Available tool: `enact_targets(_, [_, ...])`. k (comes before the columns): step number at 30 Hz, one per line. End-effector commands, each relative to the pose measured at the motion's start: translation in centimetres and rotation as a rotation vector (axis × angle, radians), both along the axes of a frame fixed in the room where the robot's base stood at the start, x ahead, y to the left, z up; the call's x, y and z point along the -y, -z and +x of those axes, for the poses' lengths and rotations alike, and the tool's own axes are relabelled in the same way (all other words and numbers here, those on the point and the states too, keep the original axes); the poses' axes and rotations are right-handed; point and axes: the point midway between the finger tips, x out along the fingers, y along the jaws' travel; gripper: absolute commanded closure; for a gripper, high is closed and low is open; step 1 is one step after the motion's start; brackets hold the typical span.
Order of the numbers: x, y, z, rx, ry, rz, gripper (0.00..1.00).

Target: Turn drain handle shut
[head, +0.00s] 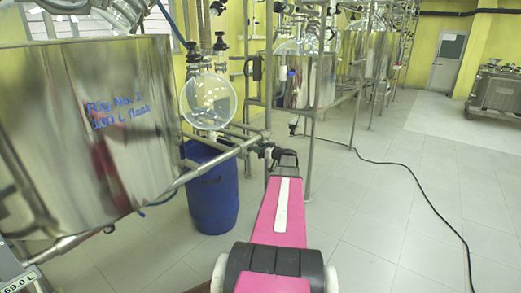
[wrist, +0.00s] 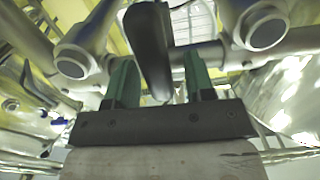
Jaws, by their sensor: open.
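In the wrist view a long dark handle (wrist: 150,45), which looks like the drain handle, hangs down from the top centre, in front of metal pipework. My gripper (wrist: 158,80) has two green fingers spread apart, one on each side of the handle's lower end. The fingers look apart from the handle, with small gaps on both sides; I cannot tell how deep it sits between them. In the head view the end of my arm (head: 285,158) reaches the pipe frame right of the blue barrel. The fingers and handle cannot be made out there.
A large steel vessel (head: 90,130) fills the left of the head view. A round glass flask (head: 208,101) hangs above the blue barrel (head: 212,190). Metal frame pipes (head: 215,155) run close to my arm's end. A black cable (head: 425,200) crosses the open floor at right.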

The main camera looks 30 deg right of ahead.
Motion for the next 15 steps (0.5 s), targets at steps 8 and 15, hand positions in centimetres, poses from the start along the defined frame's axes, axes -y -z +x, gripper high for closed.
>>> enact_targets(8, [0.01, -0.01, -0.02, 0.000, 0.000, 0.000, 0.84])
enact_targets(15, [0.02, -0.01, -0.02, -0.001, 0.000, 0.003, 1.00])
